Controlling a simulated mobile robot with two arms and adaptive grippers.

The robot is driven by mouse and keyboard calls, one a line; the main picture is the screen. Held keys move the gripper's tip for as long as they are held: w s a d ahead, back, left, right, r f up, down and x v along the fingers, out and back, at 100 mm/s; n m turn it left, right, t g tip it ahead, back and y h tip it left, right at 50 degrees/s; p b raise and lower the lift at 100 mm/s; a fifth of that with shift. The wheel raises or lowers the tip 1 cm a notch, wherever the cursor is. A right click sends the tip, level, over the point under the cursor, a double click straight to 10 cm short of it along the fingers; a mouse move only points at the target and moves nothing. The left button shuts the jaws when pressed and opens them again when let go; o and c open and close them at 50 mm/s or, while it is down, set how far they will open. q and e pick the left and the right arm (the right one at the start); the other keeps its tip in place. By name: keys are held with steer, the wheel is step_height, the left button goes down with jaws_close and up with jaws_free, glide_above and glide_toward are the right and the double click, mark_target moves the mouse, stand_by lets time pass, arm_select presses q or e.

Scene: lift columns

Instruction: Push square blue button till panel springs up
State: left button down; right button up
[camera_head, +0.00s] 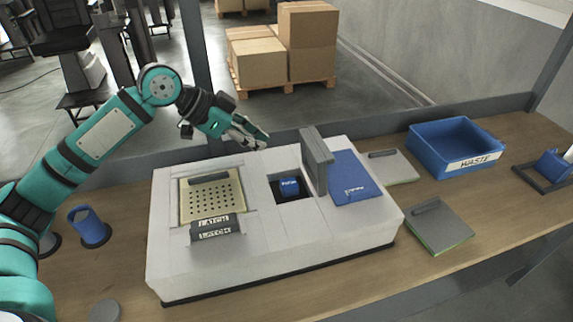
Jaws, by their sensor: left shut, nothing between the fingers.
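A square blue button (289,187) with small white lettering sits in a dark recess in the white machine (265,250). A grey panel (317,160) stands upright at the right edge of that recess. A flat blue plate (353,180) lies on the machine's top just right of the panel. My left gripper (259,139) is shut and empty. It is above the machine's back edge, up and left of the button, and apart from it. My right gripper is not in view.
A perforated beige plate (211,202) and black latch (214,226) are at the machine's left. A blue waste bin (455,146), two grey pads (440,224) and a blue holder (553,166) stand right. A blue cup (88,226) is left. The table (500,215) is otherwise mostly clear.

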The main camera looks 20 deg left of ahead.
arm_select(q)
steer(key=p, duration=0.3)
glide_above(288, 184)
step_height(288, 184, down, 7)
steer(key=shift+d, duration=0.15)
step_height(288, 184, down, 3)
steer(key=shift+r+p, duration=0.15)
steer(key=shift+p, duration=0.2)
steer(key=shift+s+a+f, duration=0.1)
steer(key=shift+a+f, duration=0.1)
steer(key=shift+f, duration=0.4)
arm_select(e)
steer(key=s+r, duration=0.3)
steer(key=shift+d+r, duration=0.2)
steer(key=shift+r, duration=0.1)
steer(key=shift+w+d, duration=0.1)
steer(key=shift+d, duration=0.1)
